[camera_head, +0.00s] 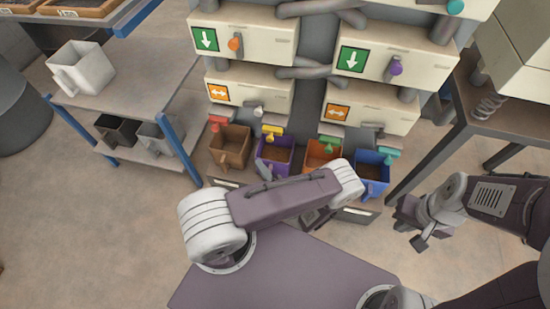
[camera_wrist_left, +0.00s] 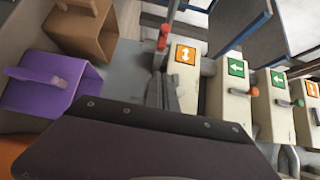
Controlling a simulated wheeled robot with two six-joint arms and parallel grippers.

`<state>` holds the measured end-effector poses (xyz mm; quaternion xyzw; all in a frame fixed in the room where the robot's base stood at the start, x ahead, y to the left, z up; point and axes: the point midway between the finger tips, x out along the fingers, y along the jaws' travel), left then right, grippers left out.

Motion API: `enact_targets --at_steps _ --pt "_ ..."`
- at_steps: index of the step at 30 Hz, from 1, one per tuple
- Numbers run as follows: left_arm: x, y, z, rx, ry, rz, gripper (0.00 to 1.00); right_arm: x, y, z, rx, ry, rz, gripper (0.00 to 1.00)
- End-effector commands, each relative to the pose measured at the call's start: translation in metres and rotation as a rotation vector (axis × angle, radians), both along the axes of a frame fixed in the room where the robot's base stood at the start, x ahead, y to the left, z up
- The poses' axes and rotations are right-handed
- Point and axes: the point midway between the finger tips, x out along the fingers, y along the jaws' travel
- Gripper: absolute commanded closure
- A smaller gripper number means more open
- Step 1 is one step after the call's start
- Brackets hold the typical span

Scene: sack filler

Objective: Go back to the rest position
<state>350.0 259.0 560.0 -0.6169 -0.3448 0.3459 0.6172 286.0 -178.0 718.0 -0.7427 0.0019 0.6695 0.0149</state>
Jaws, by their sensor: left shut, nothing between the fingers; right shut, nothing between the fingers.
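My left arm reaches across the middle of the head view, and its gripper (camera_head: 318,218) is mostly hidden below the forearm, in front of the row of bins. In the left wrist view the left gripper (camera_wrist_left: 171,92) shows narrow fingers, shut and empty, near the purple bin and the machine's front. My right gripper (camera_head: 417,235) is shut and empty over open floor, right of the blue bin.
The filler has brown (camera_head: 229,146), purple (camera_head: 274,155), orange (camera_head: 322,158) and blue (camera_head: 371,175) bins under its spouts. A shelf table (camera_head: 135,95) with a white jug (camera_head: 82,68) stands left. A brown table (camera_head: 500,110) stands right. The front floor is clear.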

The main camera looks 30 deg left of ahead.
Motion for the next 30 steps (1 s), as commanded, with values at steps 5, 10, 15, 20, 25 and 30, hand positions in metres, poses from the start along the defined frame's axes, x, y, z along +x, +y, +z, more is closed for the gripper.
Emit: enact_targets --at_steps 5,10,15,20,25,30 --pt "-0.005 0.0 0.0 0.0 -0.001 0.002 1.0 0.0 0.0 0.001 0.0 0.0 0.0 1.0" --pt "-0.005 -0.001 0.0 0.0 -0.001 0.002 1.0 0.0 0.0 0.001 0.0 0.0 0.0 1.0" --pt "-0.005 -0.001 0.0 0.0 -0.001 0.001 1.0 0.0 0.0 0.001 0.0 0.0 0.0 1.0" --pt "0.006 0.005 0.011 -0.039 -0.051 0.063 1.0 0.0 0.0 0.001 0.0 0.0 0.0 1.0" --pt "0.043 0.022 0.089 -0.183 -0.283 0.264 1.0 0.0 0.0 0.001 0.0 0.0 0.0 1.0" --pt "0.001 0.064 0.161 -0.362 -0.418 0.664 1.0 0.0 0.0 0.001 0.0 0.0 0.0 1.0"
